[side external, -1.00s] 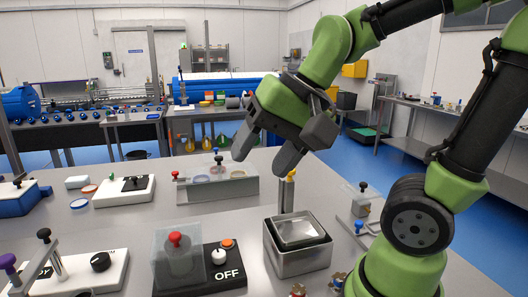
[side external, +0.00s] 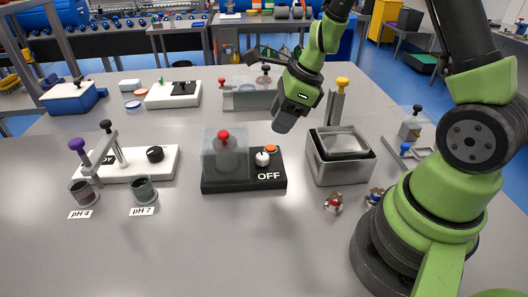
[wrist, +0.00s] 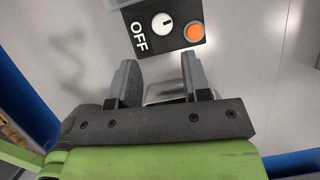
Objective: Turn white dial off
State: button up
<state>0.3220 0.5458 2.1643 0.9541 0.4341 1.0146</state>
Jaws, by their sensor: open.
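The white dial (side external: 262,159) sits on a black control box (side external: 224,186) beside an orange button (side external: 271,149), with a white OFF label in front of it. In the wrist view the white dial (wrist: 162,23) lies between the OFF label (wrist: 138,36) and the orange button (wrist: 194,33). A small dark mark shows on the dial; I cannot tell its exact setting. My gripper (wrist: 158,63) is open and empty, its fingers apart. The dial appears beyond the fingertips, untouched. In the side view my gripper is above and behind the box, its fingers partly hidden.
A clear cover with a red knob (side external: 223,134) stands on the box's left part. A metal container (side external: 342,171) is right of the box. A white panel (side external: 140,166) with a black dial is at left.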

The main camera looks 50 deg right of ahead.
aim_at(262, 156)
jog(key=shift+m, duration=0.3)
jog(key=shift+s+d+x, duration=0.1)
jog(key=shift+d+x, duration=0.05)
jog(key=shift+x, duration=2.5)
jog(key=shift+s+d+x, duration=0.1)
jog(key=shift+x, duration=2.6)
jog(key=shift+f, duration=0.1)
jog(key=c, duration=0.7)
jog(key=shift+o, duration=0.2)
jog(key=shift+m+h, duration=0.3)
jog(key=shift+m, duration=0.5)
